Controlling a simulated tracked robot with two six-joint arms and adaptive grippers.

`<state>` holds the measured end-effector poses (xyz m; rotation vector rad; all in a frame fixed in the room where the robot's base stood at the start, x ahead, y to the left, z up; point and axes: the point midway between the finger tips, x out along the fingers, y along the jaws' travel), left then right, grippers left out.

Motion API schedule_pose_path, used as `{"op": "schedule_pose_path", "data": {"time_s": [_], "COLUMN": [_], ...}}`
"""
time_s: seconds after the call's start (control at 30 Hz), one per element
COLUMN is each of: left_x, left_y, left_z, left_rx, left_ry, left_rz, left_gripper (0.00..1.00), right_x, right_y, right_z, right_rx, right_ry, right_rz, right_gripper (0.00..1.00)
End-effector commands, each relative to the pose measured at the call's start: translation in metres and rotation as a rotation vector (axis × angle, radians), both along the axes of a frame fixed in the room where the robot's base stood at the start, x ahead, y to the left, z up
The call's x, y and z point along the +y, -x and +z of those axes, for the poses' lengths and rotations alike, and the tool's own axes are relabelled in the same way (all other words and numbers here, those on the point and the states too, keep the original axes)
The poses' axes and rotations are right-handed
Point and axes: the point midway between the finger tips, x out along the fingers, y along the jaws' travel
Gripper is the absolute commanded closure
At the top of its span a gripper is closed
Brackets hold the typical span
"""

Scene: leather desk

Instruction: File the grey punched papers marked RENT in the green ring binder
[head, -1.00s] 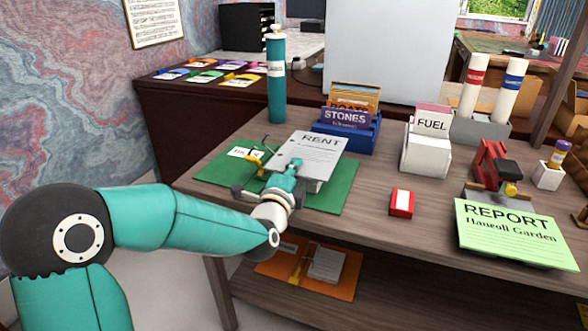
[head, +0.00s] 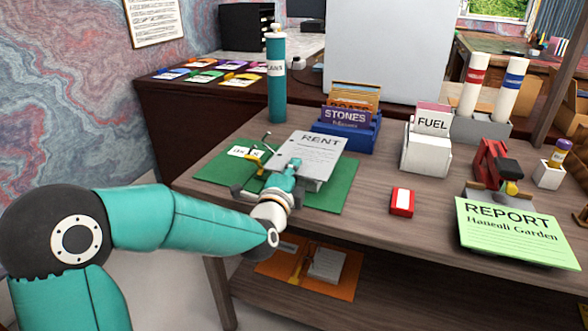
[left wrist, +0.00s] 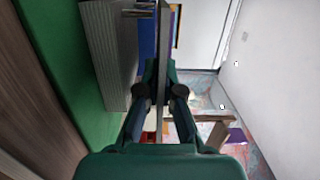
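The green ring binder (head: 335,196) lies open on the desk, with its raised rings and a white label on its left part. The grey punched papers marked RENT (head: 318,153) are over the binder's right part, tilted, with the print facing up. My left gripper (head: 291,171) is at their near edge. In the left wrist view my left gripper (left wrist: 162,85) is shut on the thin sheaf (left wrist: 164,35). A thicker grey stack (left wrist: 108,50) lies on the green cover (left wrist: 57,45), apart from the held sheaf. Whether the holes line up with the rings is unclear. My right gripper is out of view.
A teal cylinder (head: 277,85) stands behind the binder. A blue card holder (head: 345,137) and a white FUEL holder (head: 425,158) stand behind and right. A red box (head: 402,203) is to the right. An orange folder (head: 340,287) lies on the lower shelf.

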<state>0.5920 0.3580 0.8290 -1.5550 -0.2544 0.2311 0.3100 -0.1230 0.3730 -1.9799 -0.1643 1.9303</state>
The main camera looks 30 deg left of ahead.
Motion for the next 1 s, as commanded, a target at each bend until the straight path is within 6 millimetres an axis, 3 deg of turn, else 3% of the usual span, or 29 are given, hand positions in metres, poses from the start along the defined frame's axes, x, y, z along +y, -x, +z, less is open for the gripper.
{"op": "schedule_pose_path", "data": {"time_s": [1.0], "left_x": [0.0], "left_y": [0.0], "left_z": [-0.012], "left_rx": [-0.001], "left_ry": [0.0], "left_rz": [0.0], "left_gripper": [1.0], "right_x": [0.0], "right_y": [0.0], "right_z": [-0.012], "right_rx": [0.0], "right_ry": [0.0], "right_rz": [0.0], "right_gripper": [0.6]}}
